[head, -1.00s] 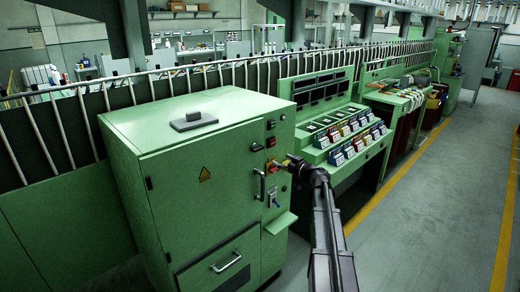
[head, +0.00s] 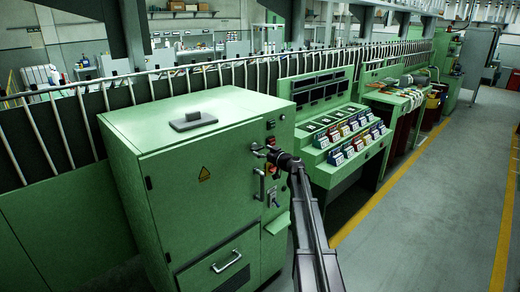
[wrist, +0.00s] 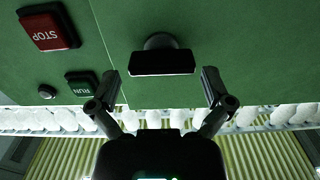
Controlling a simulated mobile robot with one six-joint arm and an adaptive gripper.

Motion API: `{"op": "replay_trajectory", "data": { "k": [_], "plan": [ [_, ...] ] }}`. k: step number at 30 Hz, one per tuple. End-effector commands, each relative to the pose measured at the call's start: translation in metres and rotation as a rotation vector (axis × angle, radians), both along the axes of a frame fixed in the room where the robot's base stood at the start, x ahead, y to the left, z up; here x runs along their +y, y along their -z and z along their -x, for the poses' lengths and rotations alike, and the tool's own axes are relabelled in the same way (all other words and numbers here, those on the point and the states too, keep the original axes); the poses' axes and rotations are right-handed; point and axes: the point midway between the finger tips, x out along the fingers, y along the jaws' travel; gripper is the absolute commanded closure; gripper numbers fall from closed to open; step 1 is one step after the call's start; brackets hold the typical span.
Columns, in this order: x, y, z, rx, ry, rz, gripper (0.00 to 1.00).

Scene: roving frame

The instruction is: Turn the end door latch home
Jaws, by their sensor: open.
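The latch (wrist: 162,62) shows in the wrist view as a dark flat bar on a round stem, standing out from the green end panel. The bar lies level across the picture. My gripper (wrist: 160,88) is open, with one finger on either side of the latch. The fingers appear clear of the bar; I cannot tell the exact depth gap. In the head view my gripper (head: 262,150) is at the upper part of the cabinet's end face. The latch is hard to make out there behind my gripper.
The green cabinet (head: 205,165) has a pull handle (head: 259,186) on its end face, below my gripper. A red STOP button (wrist: 48,27) and a green RUN button (wrist: 82,83) are left of the latch. A control desk (head: 335,130) stands to the right; the aisle floor (head: 420,220) is clear.

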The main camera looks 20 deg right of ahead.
Motion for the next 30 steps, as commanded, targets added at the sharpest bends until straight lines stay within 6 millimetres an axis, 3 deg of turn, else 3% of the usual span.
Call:
{"op": "replay_trajectory", "data": {
  "k": [7,20,27,28,30],
  "plan": [
    [0.008,0.000,-0.023,0.000,0.000,0.000,0.00],
    [0.011,0.000,-0.026,0.000,-0.001,0.000,0.00],
    [0.010,0.000,-0.026,0.000,0.000,0.000,0.71],
    [-0.017,0.000,-0.030,0.000,0.007,0.000,0.73],
    [0.000,0.000,-0.027,0.000,0.004,-0.001,0.73]
  ]
}}
